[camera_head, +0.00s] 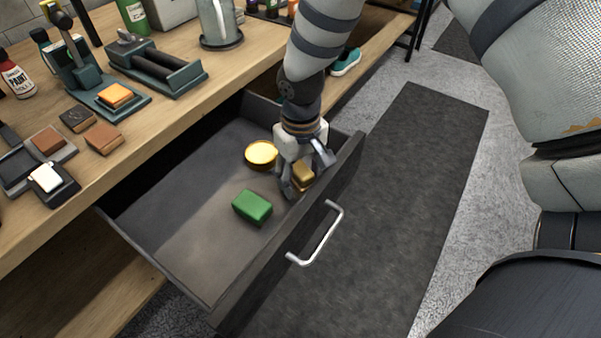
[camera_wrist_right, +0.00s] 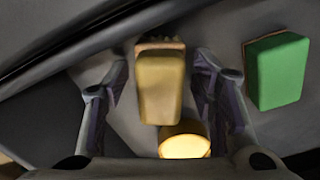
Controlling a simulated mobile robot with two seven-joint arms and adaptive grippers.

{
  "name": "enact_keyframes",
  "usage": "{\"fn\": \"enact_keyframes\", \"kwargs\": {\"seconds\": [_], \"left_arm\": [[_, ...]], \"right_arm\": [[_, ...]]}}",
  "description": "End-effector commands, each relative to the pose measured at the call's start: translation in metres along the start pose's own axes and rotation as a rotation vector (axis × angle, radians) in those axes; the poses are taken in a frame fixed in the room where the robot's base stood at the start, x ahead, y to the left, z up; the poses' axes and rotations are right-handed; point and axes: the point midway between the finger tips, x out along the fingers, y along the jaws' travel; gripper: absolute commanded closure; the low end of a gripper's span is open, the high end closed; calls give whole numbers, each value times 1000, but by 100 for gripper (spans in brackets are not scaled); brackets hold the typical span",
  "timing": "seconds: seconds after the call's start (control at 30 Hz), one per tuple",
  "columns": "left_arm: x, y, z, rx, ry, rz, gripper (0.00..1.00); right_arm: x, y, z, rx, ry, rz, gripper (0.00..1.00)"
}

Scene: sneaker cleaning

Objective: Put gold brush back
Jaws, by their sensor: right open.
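The gold brush (camera_head: 303,174) is in the open drawer (camera_head: 185,262), close to the drawer's front panel. In the right wrist view the brush (camera_wrist_right: 161,88) shows a gold block with brown bristles at its top edge. My right gripper (camera_head: 304,184) reaches down into the drawer around the brush. Its fingers (camera_wrist_right: 160,95) stand on either side of the brush, with a visible gap on each side. Part of the brush is hidden by the gripper in the head view. My left gripper is not in view.
A green block (camera_head: 252,206) and a round gold tin (camera_head: 261,154) lie in the drawer near the gripper. The drawer's left part is bare. The workbench (camera_head: 120,170) behind holds brushes, stands and bottles. A silver handle (camera_head: 318,237) sticks out in front.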

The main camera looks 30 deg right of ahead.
Motion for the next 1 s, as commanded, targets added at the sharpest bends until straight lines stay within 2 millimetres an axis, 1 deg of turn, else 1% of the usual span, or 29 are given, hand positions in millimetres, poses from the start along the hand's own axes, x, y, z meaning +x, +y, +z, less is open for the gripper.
{"fn": "enact_keyframes", "kwargs": {"seconds": [0.07,0.17,0.27,0.3,0.4,0.5,0.6,0.73,1.0], "left_arm": [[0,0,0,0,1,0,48],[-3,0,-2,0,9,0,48],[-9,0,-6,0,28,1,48],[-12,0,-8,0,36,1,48],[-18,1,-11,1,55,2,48],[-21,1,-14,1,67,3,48],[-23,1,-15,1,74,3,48],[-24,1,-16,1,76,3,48],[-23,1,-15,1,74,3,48]], "right_arm": [[-1,0,0,0,0,0,48],[-12,0,-2,1,6,0,48],[-38,0,-3,2,13,-1,48],[-50,0,-3,1,15,-1,48],[-79,0,-2,1,15,-1,48],[-102,0,-1,0,12,-1,48],[-117,0,-1,1,7,-1,48],[-124,0,0,0,2,0,48],[-124,0,0,0,-1,0,48]]}}
